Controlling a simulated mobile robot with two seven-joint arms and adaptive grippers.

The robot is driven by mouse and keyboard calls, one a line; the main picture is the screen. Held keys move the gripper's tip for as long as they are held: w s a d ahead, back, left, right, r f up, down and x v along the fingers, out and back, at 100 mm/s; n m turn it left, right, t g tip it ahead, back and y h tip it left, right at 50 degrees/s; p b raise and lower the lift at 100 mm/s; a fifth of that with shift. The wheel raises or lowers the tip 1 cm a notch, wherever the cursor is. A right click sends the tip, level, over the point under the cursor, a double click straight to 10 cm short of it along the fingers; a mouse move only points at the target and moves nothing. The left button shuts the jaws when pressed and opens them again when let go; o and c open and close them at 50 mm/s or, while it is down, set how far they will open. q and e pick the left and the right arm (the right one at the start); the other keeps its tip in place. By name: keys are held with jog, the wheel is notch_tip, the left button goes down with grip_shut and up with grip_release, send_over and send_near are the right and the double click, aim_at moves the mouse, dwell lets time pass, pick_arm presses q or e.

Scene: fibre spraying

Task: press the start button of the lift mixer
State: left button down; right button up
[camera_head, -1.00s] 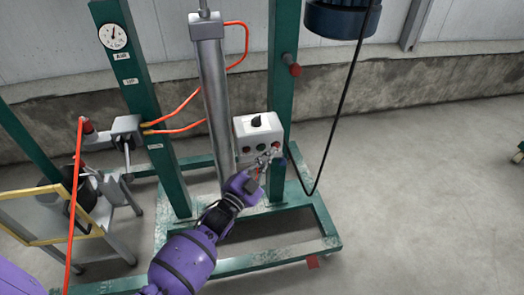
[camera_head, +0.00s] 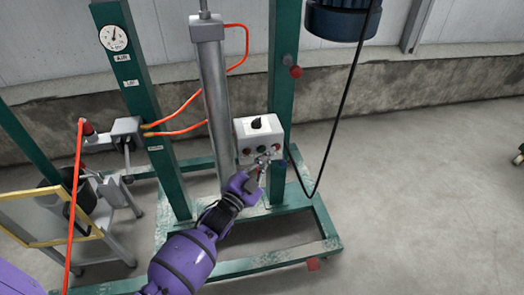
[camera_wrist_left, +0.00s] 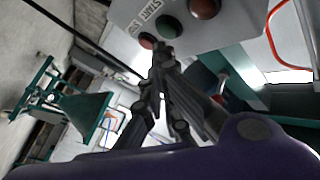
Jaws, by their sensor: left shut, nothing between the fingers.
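The control box (camera_head: 258,130) of the lift mixer is a light grey box on the green post, with a black knob on top and a row of three buttons. The green button (camera_wrist_left: 168,27) is in the middle, next to a START label. A red button (camera_wrist_left: 147,40) is on one side and a brownish-red button (camera_wrist_left: 204,8) on the other. My left gripper (camera_head: 266,157) is shut and empty, its fingertips (camera_wrist_left: 162,50) just in front of the green button, partly covering the row in the head view. I cannot tell whether they touch. My right gripper is not in view.
The green mixer frame (camera_head: 328,222) stands on the floor around the box. A grey cylinder (camera_head: 215,100) and orange hoses (camera_head: 180,125) are to the left. A black cable (camera_head: 345,105) hangs to the right from a blue motor (camera_head: 340,20).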

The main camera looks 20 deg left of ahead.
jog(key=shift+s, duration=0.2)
pick_arm(q)
jog(key=shift+w+a, duration=0.2)
jog(key=shift+w, duration=0.15)
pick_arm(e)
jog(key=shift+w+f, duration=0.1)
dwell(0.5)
